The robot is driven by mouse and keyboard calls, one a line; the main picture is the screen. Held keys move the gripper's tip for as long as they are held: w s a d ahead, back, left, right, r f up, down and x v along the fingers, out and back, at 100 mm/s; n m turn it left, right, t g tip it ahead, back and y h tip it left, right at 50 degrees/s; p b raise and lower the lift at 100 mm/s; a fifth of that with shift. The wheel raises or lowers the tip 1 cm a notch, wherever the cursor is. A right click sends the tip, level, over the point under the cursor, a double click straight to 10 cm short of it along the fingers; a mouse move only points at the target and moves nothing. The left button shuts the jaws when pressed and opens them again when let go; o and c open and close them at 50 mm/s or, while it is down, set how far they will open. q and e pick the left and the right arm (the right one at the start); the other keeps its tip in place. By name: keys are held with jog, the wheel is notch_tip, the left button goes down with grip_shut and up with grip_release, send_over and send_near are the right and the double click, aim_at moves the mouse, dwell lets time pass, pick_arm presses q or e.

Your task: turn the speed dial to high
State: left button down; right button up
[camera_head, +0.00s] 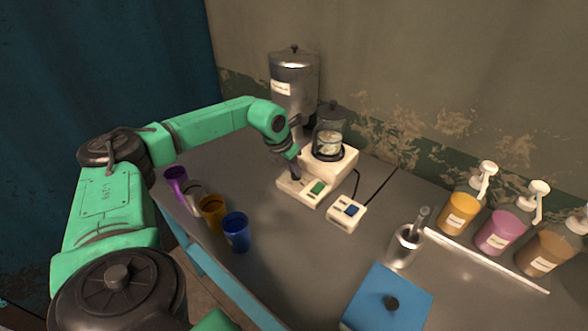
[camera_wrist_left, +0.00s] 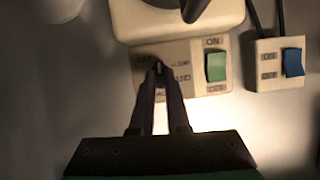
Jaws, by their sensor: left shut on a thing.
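The speed dial (camera_wrist_left: 158,68) is a small dark knob on the cream control panel of the blender base, with printed labels around it, partly legible. My left gripper (camera_wrist_left: 158,75) is shut on the dial, with its two dark fingers on either side of it. In the head view my left gripper (camera_head: 296,174) reaches down onto the left part of the panel (camera_head: 284,184) and hides the dial there. The blender (camera_head: 329,140) stands on its base behind the panel, with pale contents in its jar. My right gripper does not show.
A green switch (camera_head: 318,188) sits beside the dial. A box with a blue switch (camera_head: 350,211) lies to the right. A steel container (camera_head: 294,78) stands behind. Several colored cups (camera_head: 236,231), a metal cup (camera_head: 404,247), a blue box (camera_head: 388,300) and pump bottles (camera_head: 497,233) are around.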

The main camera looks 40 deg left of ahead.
pick_arm(q)
jog(key=m+h, duration=0.1)
jog(key=m, duration=0.1)
jog(key=shift+w+a+m+b, duration=0.1)
jog(key=shift+a+m+b, duration=0.05)
jog(key=shift+m+b, duration=0.25)
jog(key=m+h, duration=0.1)
jog(key=m, duration=0.1)
jog(key=shift+m, duration=0.3)
jog(key=m, duration=0.2)
jog(key=m+g+h, duration=0.1)
jog(key=m, duration=0.1)
jog(key=m+g, duration=0.1)
jog(key=m, duration=0.1)
jog(key=shift+w+a+r+h, duration=0.2)
jog(key=shift+w+h, duration=0.1)
jog(key=shift+h, duration=0.1)
jog(key=m+g, duration=0.1)
jog(key=m, duration=0.2)
jog(key=shift+w+f, duration=0.1)
jog(key=shift+w+m+g+h+b, duration=0.1)
jog(key=shift+m+g+h+b, duration=0.45)
jog(key=shift+m, duration=1.15)
jog(key=shift+a+g+y, duration=0.1)
jog(key=shift+g+y, duration=0.15)
jog(key=c, duration=0.9)
grip_release()
